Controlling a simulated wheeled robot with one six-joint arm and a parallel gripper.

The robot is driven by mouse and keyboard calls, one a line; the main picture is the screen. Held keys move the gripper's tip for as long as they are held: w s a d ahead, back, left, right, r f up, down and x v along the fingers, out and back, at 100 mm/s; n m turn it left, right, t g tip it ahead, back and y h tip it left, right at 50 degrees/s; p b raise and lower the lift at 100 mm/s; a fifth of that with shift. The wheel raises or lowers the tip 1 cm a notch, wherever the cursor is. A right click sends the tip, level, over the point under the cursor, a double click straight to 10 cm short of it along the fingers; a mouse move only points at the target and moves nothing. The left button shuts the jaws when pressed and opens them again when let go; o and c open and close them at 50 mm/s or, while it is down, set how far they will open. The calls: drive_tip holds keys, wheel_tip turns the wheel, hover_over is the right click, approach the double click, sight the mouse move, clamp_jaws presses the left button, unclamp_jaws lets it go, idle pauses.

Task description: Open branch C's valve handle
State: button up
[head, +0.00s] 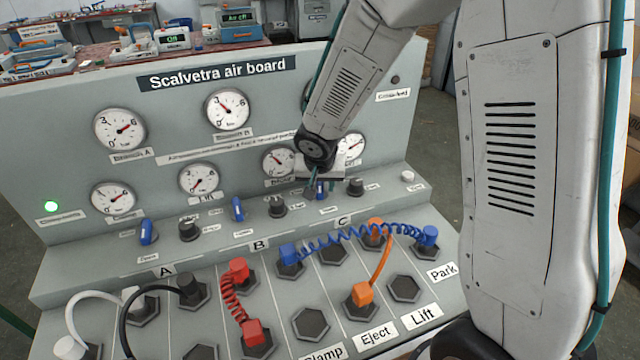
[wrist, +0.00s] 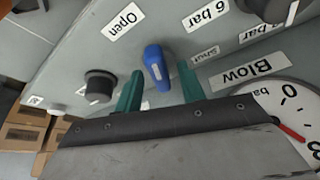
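Branch C's valve handle is a blue lever (head: 320,189) on the sloped ledge above the letter C. In the wrist view the blue handle (wrist: 156,66) lies lengthwise between the two green fingers. My gripper (wrist: 160,72) is open, with one finger on each side of the handle and a visible gap to both. In the head view my gripper (head: 323,186) is over this handle and partly hides it. An "Open" label (wrist: 124,19) is up and left of the handle; a "Shut" label (wrist: 205,53) is to its right. Which label it points to is hard to tell.
Black knobs (head: 277,207) (head: 355,187) stand on either side of the handle. Blue handles of branch A (head: 148,232) and branch B (head: 238,210) are further left. Gauges (head: 278,161) rise behind.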

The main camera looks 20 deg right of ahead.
clamp_jaws()
drive_tip(key=shift+d+n+y, duration=0.15)
drive_tip(key=shift+n+y, duration=0.75)
drive_tip(key=shift+n, duration=1.3)
drive_tip(key=shift+o, duration=0.7)
unclamp_jaws()
